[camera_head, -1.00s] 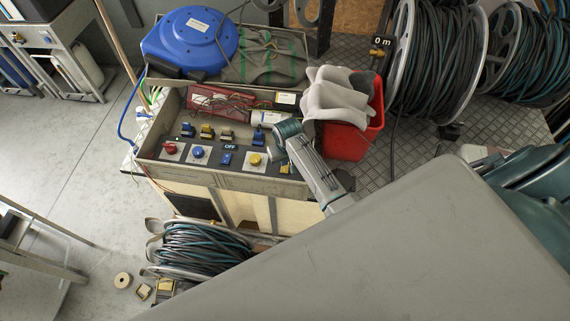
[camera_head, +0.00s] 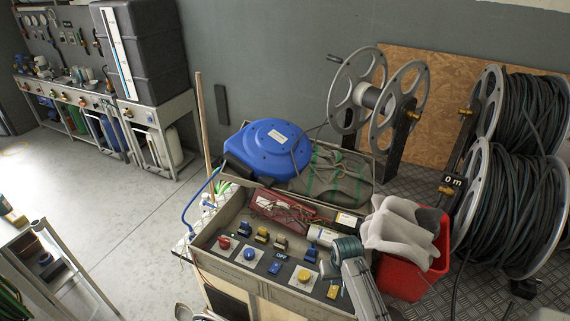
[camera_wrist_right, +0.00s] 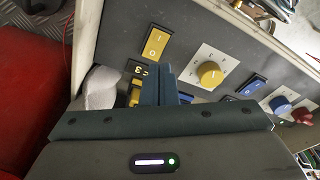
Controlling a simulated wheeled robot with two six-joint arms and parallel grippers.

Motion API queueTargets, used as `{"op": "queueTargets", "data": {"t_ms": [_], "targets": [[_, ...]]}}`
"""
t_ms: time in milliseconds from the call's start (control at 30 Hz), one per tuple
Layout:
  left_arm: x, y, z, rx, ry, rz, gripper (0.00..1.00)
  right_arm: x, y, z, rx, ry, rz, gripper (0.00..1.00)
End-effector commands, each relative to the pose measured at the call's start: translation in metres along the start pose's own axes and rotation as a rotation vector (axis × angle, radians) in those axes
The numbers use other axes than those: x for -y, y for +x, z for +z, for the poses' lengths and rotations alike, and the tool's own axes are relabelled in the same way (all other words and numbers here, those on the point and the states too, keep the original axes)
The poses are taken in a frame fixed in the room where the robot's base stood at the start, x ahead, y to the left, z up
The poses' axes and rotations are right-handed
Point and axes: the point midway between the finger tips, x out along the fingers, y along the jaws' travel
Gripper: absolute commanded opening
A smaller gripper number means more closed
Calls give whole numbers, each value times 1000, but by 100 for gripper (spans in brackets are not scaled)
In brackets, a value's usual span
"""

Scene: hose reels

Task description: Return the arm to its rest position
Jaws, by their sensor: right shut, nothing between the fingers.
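My right arm enters from the lower right in the head view. Its gripper (camera_head: 346,247) is over the right end of the control panel (camera_head: 262,263), close to the yellow knob (camera_head: 303,275). In the right wrist view the gripper's fingers (camera_wrist_right: 160,86) are together and empty, in front of the panel. A yellow rocker switch (camera_wrist_right: 156,44) and the yellow knob on its white plate (camera_wrist_right: 231,62) lie just beyond them. I cannot tell whether the fingertips touch the panel. My left gripper is in neither current view.
A red bin (camera_head: 408,278) with pale gloves (camera_head: 390,228) stands right of the panel. A blue reel (camera_head: 268,147) sits behind it. Large hose reels (camera_head: 512,205) stand at the right, and an empty reel (camera_head: 358,95) at the back. Open floor (camera_head: 125,210) lies left.

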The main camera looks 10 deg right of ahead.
Motion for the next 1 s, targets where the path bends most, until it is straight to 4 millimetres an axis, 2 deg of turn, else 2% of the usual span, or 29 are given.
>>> {"op": "queueTargets", "data": {"t_ms": [67,167,267,333,500,600,800,1000], "targets": [[0,0,0,0,0,0,44,0,0,2,-1,-1,1,0],[0,0,0,0,0,0,44,-4,-3,17,-8,-9,5,0],[0,0,0,0,0,0,44,-11,-12,48,-26,-28,14,0],[0,0,-1,0,0,0,44,-16,-24,77,-44,-48,22,0],[0,0,-1,-1,0,0,44,-27,-66,147,-90,-102,39,0],[0,0,-1,-1,0,0,44,-30,-89,176,-111,-126,44,0],[0,0,1,2,0,0,44,-33,-126,214,-139,-161,50,0],[0,0,0,0,0,0,44,-35,-155,240,-159,-186,53,0]]}}
